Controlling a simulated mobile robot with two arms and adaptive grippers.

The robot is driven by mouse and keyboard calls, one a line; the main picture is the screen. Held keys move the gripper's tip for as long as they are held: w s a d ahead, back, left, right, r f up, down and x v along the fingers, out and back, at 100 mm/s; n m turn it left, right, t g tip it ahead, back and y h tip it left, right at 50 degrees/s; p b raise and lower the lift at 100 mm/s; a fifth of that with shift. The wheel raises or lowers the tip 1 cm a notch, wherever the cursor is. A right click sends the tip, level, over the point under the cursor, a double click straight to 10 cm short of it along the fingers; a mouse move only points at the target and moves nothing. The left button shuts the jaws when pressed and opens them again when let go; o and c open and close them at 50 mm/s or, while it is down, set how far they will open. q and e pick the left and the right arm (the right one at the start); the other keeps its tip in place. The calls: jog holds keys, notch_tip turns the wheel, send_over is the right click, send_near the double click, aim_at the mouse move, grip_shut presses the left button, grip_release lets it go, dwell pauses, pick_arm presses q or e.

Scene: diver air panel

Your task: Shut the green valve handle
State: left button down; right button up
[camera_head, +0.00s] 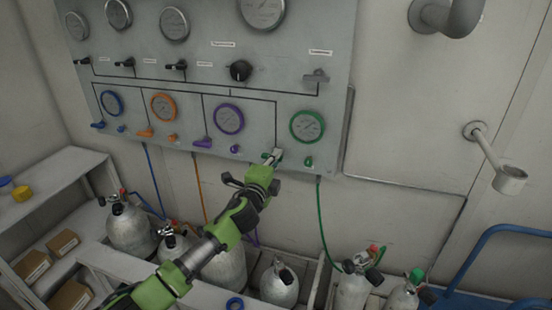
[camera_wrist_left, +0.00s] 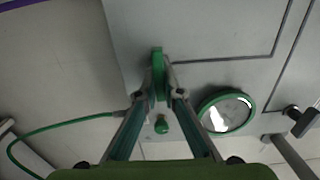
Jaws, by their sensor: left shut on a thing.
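The green valve handle (camera_wrist_left: 157,65) shows in the left wrist view as a narrow upright bar between my fingertips. My left gripper (camera_head: 272,157) is shut on it at the lower edge of the panel (camera_head: 265,95). The gripper hides most of the handle in the head view. The green-rimmed gauge (camera_head: 307,125) is right of the gripper in the head view, and it also shows in the left wrist view (camera_wrist_left: 226,112). A small green knob (camera_head: 309,161) sits below that gauge. My right gripper is not in view.
Purple (camera_head: 202,142), orange (camera_head: 145,132) and blue (camera_head: 98,125) handles line the panel's lower edge to the left. A green hose (camera_head: 322,220) hangs below. Several gas cylinders (camera_head: 280,285) stand under the panel. A metal bracket arm (camera_head: 487,150) projects at right.

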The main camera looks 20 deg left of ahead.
pick_arm(q)
jog(key=shift+f, duration=0.1)
jog(key=c, duration=2.2)
grip_release()
jog(key=shift+o, duration=0.2)
jog(key=shift+s, duration=0.15)
jog(key=s, duration=1.1)
jog(key=shift+s+a, duration=0.25)
jog(key=shift+s, duration=0.15)
